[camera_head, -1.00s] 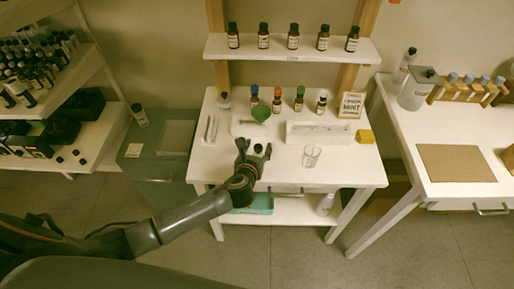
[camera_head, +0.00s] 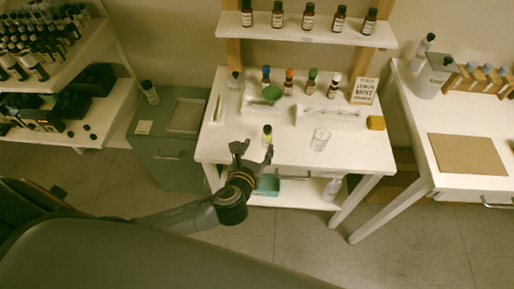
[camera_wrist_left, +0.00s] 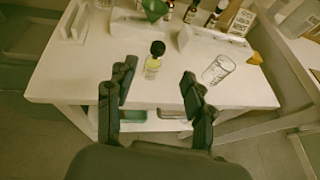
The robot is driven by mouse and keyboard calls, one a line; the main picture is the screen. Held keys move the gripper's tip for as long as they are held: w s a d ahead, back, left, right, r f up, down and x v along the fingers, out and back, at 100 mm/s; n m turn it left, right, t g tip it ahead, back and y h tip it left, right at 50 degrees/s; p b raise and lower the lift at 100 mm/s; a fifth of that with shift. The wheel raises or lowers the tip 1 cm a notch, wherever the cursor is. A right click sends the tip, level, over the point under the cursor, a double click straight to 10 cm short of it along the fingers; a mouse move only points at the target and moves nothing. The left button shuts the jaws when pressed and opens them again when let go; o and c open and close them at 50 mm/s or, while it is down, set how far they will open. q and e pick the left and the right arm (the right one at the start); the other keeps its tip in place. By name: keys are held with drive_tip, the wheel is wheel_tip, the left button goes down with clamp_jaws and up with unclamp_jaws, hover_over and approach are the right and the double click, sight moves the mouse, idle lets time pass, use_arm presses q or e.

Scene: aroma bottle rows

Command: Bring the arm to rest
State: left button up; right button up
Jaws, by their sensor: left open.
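My left gripper (camera_head: 253,153) is open and empty in front of the work table (camera_head: 300,150), near its front edge. Its two dark fingers also show spread in the left wrist view (camera_wrist_left: 157,76). A small bottle (camera_head: 267,136) with a dark cap and yellowish body stands upright on the table just beyond the fingers. In the left wrist view the bottle (camera_wrist_left: 152,66) shows beyond the gap between the fingertips, apart from them. My right gripper is not in view.
A clear glass (camera_head: 320,139) stands right of the small bottle. A green funnel (camera_head: 271,93), several capped bottles, a sign (camera_head: 364,91) and a yellow block (camera_head: 376,123) are farther back. A shelf (camera_head: 308,34) holds more bottles. Floor is free in front of the table.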

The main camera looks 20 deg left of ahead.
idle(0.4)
use_arm(q)
drive_tip(key=s+a+f+n+g+b, duration=0.1)
drive_tip(key=s+a+f+n+g, duration=0.3)
drive_tip(key=f, duration=0.6)
drive_tip(key=s+a+f+n+g+b, duration=0.15)
drive_tip(key=f+n, duration=0.35)
drive_tip(key=f, duration=0.5)
drive_tip(key=s+a+f+n+g, duration=0.1)
drive_tip(key=s+a+f+n, duration=0.3)
drive_tip(key=f, duration=0.6)
drive_tip(key=s+f+n+g, duration=0.2)
drive_tip(key=s+f+n, duration=0.4)
drive_tip(key=s, duration=0.3)
drive_tip(key=s+d+f+n+g+b, duration=0.1)
drive_tip(key=s+f+n+g, duration=0.1)
drive_tip(key=s+f+n, duration=0.4)
drive_tip(key=s+d+f+n+g+h+b, duration=0.1)
drive_tip(key=s+f+n, duration=0.6)
drive_tip(key=s, duration=0.7)
drive_tip(key=shift+g, duration=0.45)
